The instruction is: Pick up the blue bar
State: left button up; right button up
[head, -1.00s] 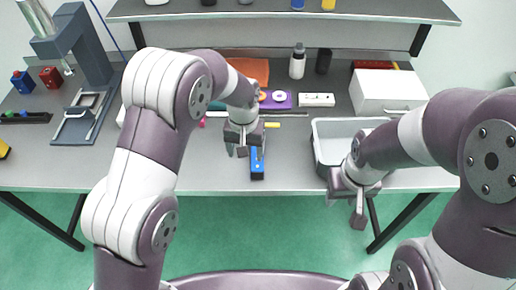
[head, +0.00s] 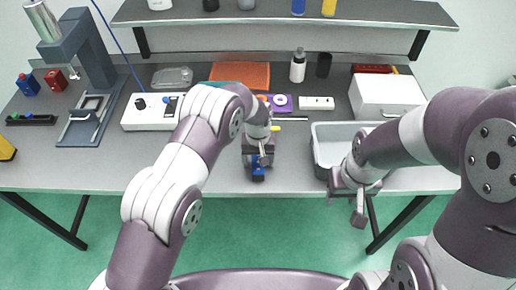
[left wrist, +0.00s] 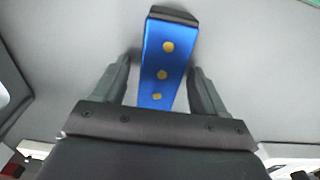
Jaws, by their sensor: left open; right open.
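The blue bar (left wrist: 163,62) has a row of yellow dots and a dark end block, and lies on the grey table. In the head view only its near end (head: 258,173) shows; my left gripper hides the rest. My left gripper (head: 260,163) is over the bar. In the left wrist view its open fingers (left wrist: 160,72) stand one on each side of the bar, with small gaps; I cannot tell how far above the table they are. My right gripper (head: 358,205) is open and empty at the table's front edge, in front of the grey bin.
A grey bin (head: 322,158) and a white box (head: 388,92) stand to the right. A white device (head: 140,116) and a blue-grey press (head: 88,60) stand left. The front left table is clear.

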pick_arm(q)
jog(key=shift+w+f, duration=0.1)
jog(key=shift+w, duration=0.05)
jog(key=c, duration=1.2)
jog(key=r, duration=0.1)
jog(key=r+b, duration=0.1)
jog(key=r, duration=0.1)
jog(key=d+r+b, duration=0.1)
jog(key=shift+s+r, duration=0.25)
jog(key=s+d+r, duration=0.2)
jog(key=d, duration=0.1)
jog(key=s+d+r+b, duration=0.1)
jog(key=d+r, duration=0.1)
jog(key=d, duration=0.1)
jog(key=s+d+r, duration=0.2)
jog(key=d, duration=0.1)
jog(key=shift+s+r+b, duration=0.3)
jog(key=shift+r+b, duration=0.05)
jog(key=shift+b, duration=0.05)
jog(key=shift+d, duration=0.1)
